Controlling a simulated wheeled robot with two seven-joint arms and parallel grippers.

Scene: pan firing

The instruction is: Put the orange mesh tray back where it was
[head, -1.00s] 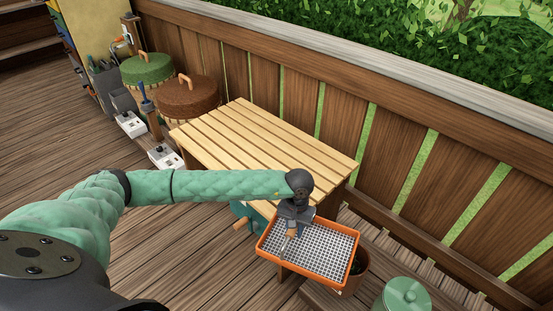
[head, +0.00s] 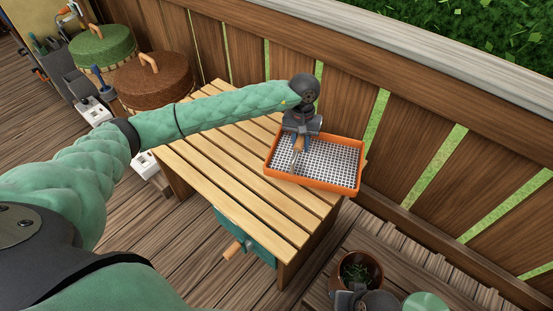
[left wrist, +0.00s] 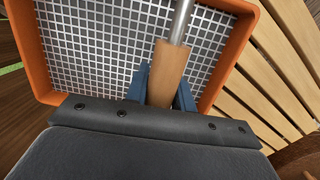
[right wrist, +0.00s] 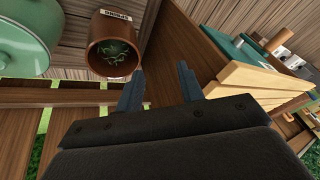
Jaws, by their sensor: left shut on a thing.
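The orange mesh tray (head: 312,183) has an orange rim, a pale wire mesh and a wooden handle on a metal rod. It is over the right end of the slatted wooden table (head: 215,150) and partly overhangs its edge. I cannot tell whether it touches the slats. My left gripper (head: 298,138) is shut on the tray's wooden handle (left wrist: 167,75); the tray also fills much of the left wrist view (left wrist: 238,55). My right gripper (right wrist: 157,88) is open and empty, low at the bottom of the head view, near a brown pot.
The brown pot (head: 376,284) with green bits inside and a green lidded pot (head: 425,303) stand on a low wooden bench. A teal drawer (head: 248,238) hangs under the table. Brown (head: 155,85) and green (head: 103,45) lidded baskets stand at left. A fence runs behind; the table's left part is clear.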

